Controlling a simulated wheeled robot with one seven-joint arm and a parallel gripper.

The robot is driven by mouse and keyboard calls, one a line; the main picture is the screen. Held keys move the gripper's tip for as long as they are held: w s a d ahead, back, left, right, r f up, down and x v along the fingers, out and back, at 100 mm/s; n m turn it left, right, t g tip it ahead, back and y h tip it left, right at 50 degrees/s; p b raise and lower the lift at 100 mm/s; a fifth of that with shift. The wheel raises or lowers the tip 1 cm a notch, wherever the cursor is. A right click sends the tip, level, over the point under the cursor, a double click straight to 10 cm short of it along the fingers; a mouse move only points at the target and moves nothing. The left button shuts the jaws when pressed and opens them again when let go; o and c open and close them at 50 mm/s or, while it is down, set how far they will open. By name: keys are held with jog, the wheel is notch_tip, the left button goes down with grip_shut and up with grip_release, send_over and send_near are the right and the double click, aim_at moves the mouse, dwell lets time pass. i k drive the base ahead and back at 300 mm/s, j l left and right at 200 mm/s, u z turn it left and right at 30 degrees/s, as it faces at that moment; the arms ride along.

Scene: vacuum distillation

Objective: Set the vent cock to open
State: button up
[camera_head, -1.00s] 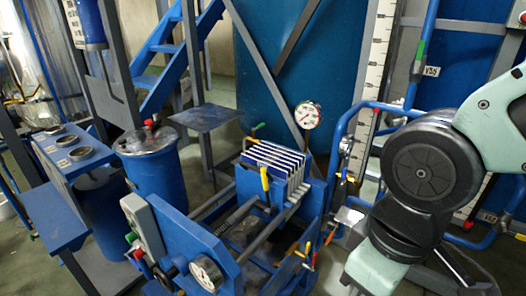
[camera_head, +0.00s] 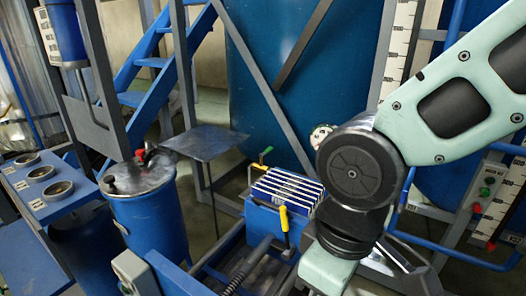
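I cannot tell which handle is the vent cock. A yellow lever (camera_head: 284,220) stands nearly upright at the front of a blue box with white plates (camera_head: 288,184). A small green handle (camera_head: 266,151) sits behind that box at its left. A red fitting (camera_head: 140,153) sits on the lid of a blue drum (camera_head: 150,210) at left. My pale green and black arm comes in from the right and bends down past the box's right side. My gripper is below the picture or hidden, so its state does not show.
A round gauge (camera_head: 320,134) is mostly hidden behind my arm. Blue pipe rails (camera_head: 450,257) and a panel with coloured buttons (camera_head: 487,194) are at right. A grey platform (camera_head: 205,142) stands behind the drum, and blue stairs (camera_head: 160,62) rise behind it.

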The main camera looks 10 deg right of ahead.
aim_at(270, 149)
jog(key=l+u, duration=0.25)
jog(key=l, duration=0.3)
jog(key=k+l+u, duration=0.1)
jog(key=l+u, duration=0.2)
jog(key=l, duration=0.25)
jog(key=i+l+u, duration=0.4)
jog(key=l, duration=0.25)
jog(key=l+u, duration=0.2)
jog(key=l, duration=0.15)
